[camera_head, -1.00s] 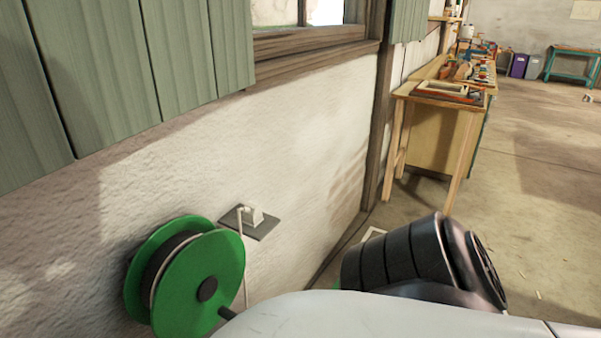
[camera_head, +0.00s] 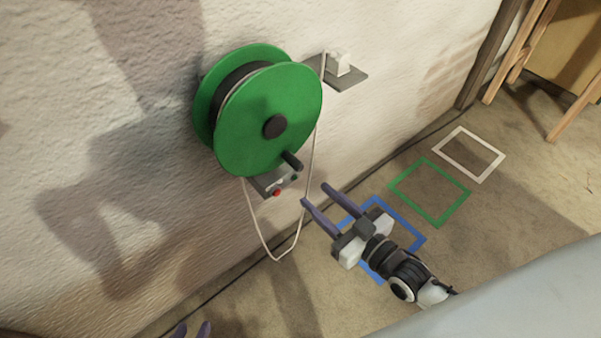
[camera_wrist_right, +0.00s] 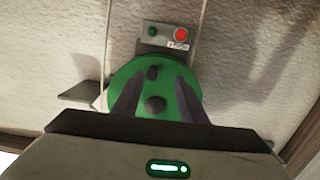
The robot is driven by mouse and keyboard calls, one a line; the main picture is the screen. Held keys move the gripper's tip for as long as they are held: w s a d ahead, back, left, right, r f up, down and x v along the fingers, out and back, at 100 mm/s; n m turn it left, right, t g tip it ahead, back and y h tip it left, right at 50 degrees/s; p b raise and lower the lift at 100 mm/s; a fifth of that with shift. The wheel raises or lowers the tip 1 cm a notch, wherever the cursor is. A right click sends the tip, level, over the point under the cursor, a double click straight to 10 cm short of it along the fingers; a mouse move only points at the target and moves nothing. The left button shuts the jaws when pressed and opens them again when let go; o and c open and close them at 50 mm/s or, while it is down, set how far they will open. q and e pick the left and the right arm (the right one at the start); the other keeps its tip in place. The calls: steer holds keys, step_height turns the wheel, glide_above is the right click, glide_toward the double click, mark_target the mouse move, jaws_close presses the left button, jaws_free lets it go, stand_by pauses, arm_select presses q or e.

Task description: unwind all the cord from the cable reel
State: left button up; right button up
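The green cable reel (camera_head: 268,105) is mounted on the wall, with a dark hub and a crank handle (camera_head: 292,160) sticking out. A pale strand shows against its dark drum. The pale cord (camera_head: 256,225) hangs below in a loop and rises on the right towards a white plug (camera_head: 338,63) on a grey shelf. My right gripper (camera_head: 315,195) is open and empty, below and right of the handle, apart from it. In the right wrist view, the reel (camera_wrist_right: 125,78) shows behind its spread fingers (camera_wrist_right: 158,76). My left gripper (camera_head: 192,330) shows only two separated fingertips at the bottom edge.
A small box (camera_head: 270,183) with a red button sits below the reel; it also shows in the right wrist view (camera_wrist_right: 165,35). Blue (camera_head: 410,228), green (camera_head: 455,207) and white (camera_head: 480,175) square outlines lie on the floor. Wooden bench legs (camera_head: 515,60) stand at upper right.

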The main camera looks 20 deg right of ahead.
mark_target(301, 170)
steer(key=shift+t, duration=0.5)
steer(key=x, duration=0.3)
steer(key=b+x, duration=0.1)
steer(key=x, duration=0.3)
steer(key=d+r+x, duration=0.1)
steer(key=x, duration=0.3)
steer(key=shift+w+r, duration=0.1)
steer(key=shift+w, duration=0.2)
jaws_close()
